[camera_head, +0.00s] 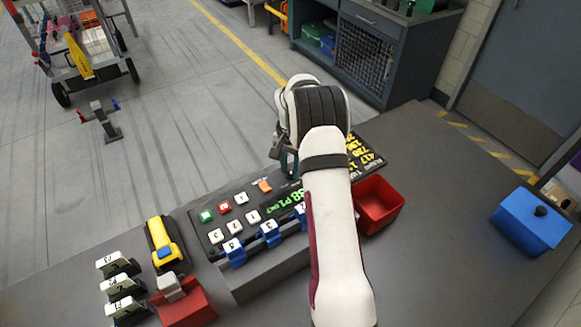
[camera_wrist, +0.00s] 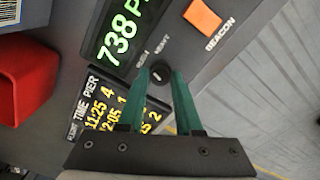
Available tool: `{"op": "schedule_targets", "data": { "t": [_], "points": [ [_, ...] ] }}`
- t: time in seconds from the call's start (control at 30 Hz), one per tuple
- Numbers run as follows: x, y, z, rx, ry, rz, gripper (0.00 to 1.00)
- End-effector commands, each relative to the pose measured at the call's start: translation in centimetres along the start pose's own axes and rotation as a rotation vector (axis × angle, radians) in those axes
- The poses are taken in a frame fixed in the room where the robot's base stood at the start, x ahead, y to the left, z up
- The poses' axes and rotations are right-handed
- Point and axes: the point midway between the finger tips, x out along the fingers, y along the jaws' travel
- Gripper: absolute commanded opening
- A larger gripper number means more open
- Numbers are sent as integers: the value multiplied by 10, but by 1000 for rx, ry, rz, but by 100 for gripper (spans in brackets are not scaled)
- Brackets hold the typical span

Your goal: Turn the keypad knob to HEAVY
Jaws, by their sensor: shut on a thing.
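The dark keypad panel (camera_head: 233,217) lies on the grey bench with coloured and white buttons and a green-lit display; its face also fills much of the wrist view (camera_wrist: 193,48). The small dark round knob (camera_wrist: 158,74) sits beside the display, with small lettering too blurred to read. My gripper (camera_wrist: 160,72) has its two green fingers on either side of the knob and is shut on it. In the head view my gripper (camera_head: 289,164) is at the panel's far edge, and my arm hides the knob and part of the panel. I cannot tell which setting the knob points to.
An orange BEACON button (camera_wrist: 202,17) is close to the fingers. A red bin (camera_head: 379,204) stands right of the panel, and a blue box (camera_head: 531,221) farther right. Blue number tags (camera_head: 270,233) line the panel's near edge. A yellow device (camera_head: 165,243) stands at left.

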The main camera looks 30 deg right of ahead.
Motion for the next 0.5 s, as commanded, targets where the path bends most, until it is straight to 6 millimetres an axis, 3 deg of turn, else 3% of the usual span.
{"op": "schedule_targets", "data": {
  "t": [0.5],
  "points": [
    [0, 0, 1, 391, -3, 1, 0]
  ]
}}
